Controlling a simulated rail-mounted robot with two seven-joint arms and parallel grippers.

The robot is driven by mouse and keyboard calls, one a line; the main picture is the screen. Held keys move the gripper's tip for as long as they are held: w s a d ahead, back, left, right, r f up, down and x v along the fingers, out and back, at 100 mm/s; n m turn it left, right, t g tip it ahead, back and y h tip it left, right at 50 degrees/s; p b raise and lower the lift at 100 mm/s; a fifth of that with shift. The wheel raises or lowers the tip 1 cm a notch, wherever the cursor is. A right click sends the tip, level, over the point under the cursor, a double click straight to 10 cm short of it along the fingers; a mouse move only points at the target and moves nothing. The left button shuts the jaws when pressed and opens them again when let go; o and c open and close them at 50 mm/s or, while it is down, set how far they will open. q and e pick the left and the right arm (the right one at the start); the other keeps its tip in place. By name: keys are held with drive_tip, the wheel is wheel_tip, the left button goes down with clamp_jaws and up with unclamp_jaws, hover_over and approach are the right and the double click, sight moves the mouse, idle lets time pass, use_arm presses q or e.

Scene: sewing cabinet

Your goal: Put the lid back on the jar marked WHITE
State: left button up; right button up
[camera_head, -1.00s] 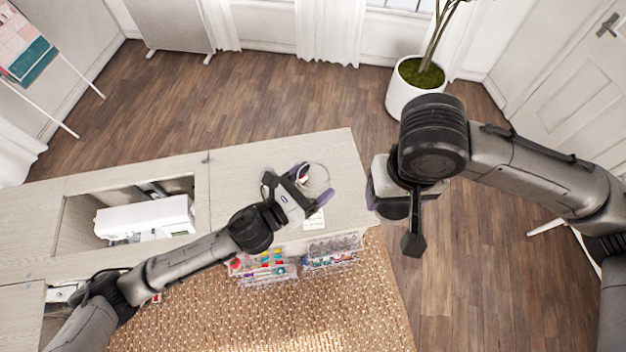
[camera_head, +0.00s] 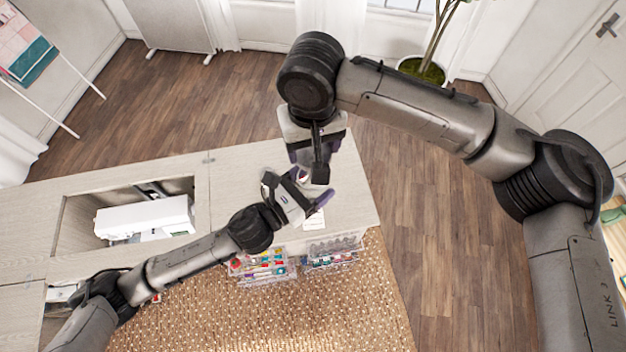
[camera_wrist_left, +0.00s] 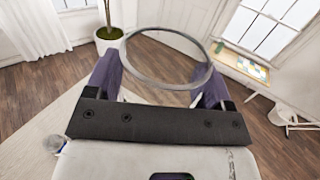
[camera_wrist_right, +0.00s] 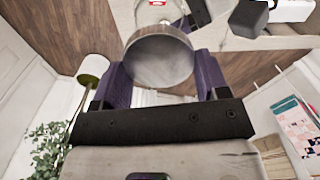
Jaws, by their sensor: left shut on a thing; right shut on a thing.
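My left gripper (camera_head: 310,187) is shut on a clear jar above the cabinet top. In the left wrist view the jar's round open rim (camera_wrist_left: 135,70) shows between the purple fingers. My right gripper (camera_head: 316,152) is shut on a round grey metal lid (camera_wrist_right: 160,60), flat between its fingers in the right wrist view. The right gripper is close to the left one and just behind it in the head view, where it partly hides the jar. The lid and jar are apart. A small red mark (camera_wrist_right: 157,3) shows near the jar; its lettering is unreadable.
The pale cabinet top (camera_head: 235,190) holds a white sewing machine (camera_head: 145,218) in a recess at left. A white card (camera_head: 315,220) lies near the front edge. Clear bins of sewing supplies (camera_head: 262,268) are at the front.

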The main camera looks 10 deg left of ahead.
drive_tip(key=shift+f, duration=0.2)
idle(0.3)
drive_tip(key=shift+f, duration=1.85)
drive_tip(key=shift+f, duration=0.75)
drive_tip(key=shift+f, duration=0.5)
